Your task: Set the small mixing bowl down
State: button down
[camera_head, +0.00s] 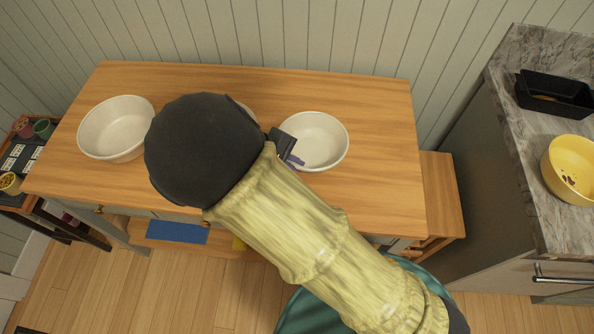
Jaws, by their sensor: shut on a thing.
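A white round bowl (325,133), which I take to be the small mixing bowl, is upright at the right part of the wooden table (385,105). My gripper (290,153) is at its left rim, shut on it. The fingers are mostly hidden by my own arm, with a small purplish part showing over the bowl's inside. I cannot tell whether the bowl rests on the tabletop or is held just above it. The bowl looks empty.
A larger white bowl (117,127) stands at the table's left. Another pale rim (246,112) shows behind my arm, mostly hidden. A marble counter (530,150) at right holds a yellow bowl (572,165) and a black tray (555,93). The table's right end is clear.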

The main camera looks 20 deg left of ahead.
jog(key=shift+f, duration=0.85)
jog(key=shift+f, duration=0.1)
jog(key=shift+w+f+p, duration=0.1)
jog(key=shift+f+p, duration=0.2)
jog(key=shift+f, duration=1.65)
jog(key=c, duration=1.6)
grip_release()
jog(key=shift+f, duration=0.1)
jog(key=b+v, duration=0.1)
jog(key=v, duration=1.1)
jog(key=shift+b, duration=0.4)
